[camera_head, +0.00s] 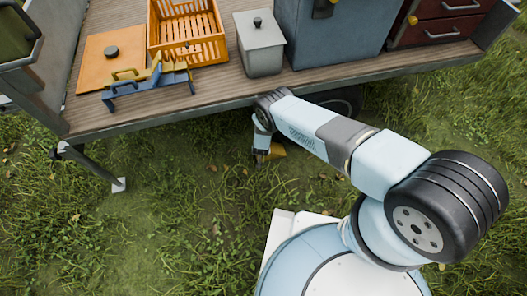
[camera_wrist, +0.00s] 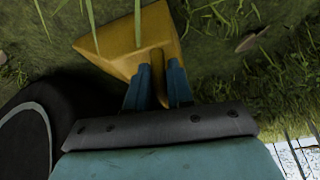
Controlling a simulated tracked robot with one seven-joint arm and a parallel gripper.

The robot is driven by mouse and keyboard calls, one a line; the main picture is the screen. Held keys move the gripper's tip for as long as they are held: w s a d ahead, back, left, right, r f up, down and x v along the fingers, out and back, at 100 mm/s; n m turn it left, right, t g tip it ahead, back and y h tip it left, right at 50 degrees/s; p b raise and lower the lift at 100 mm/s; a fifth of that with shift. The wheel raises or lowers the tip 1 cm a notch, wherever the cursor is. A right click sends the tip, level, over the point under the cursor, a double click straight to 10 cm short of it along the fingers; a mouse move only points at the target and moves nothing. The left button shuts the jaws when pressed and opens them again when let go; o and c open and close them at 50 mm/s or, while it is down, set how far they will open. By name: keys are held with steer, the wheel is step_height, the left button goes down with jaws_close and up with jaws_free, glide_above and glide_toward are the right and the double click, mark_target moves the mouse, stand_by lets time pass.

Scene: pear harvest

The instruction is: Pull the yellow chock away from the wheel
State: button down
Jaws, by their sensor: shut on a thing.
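The yellow chock (camera_wrist: 125,38) lies on the grass in the wrist view, wedge-shaped, with a handle toward me. My gripper (camera_wrist: 158,82) is shut on that handle, its blue-grey fingers on either side. The black wheel (camera_wrist: 35,125) is at the left of the wrist view, close beside the chock; I cannot tell whether they touch. In the head view a small part of the chock (camera_head: 277,151) shows beside my gripper (camera_head: 261,158), under the edge of the wagon bed. The wheel (camera_head: 345,103) is mostly hidden there by my arm and the bed.
The wooden wagon bed (camera_head: 160,113) overhangs the wheel and chock. On it are an orange crate (camera_head: 187,50), a lidded grey box (camera_head: 261,50), a blue cabinet and red drawers (camera_head: 440,25). A support leg (camera_head: 95,168) stands at left. Open grass lies in front.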

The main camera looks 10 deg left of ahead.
stand_by(0.3)
steer(key=c, duration=0.9)
jaws_free()
steer(key=shift+r, duration=0.15)
steer(key=v, duration=1.3)
steer(key=shift+d+r, duration=0.1)
steer(key=shift+r, duration=0.1)
steer(key=shift+s+f, duration=0.1)
steer(key=shift+s, duration=0.05)
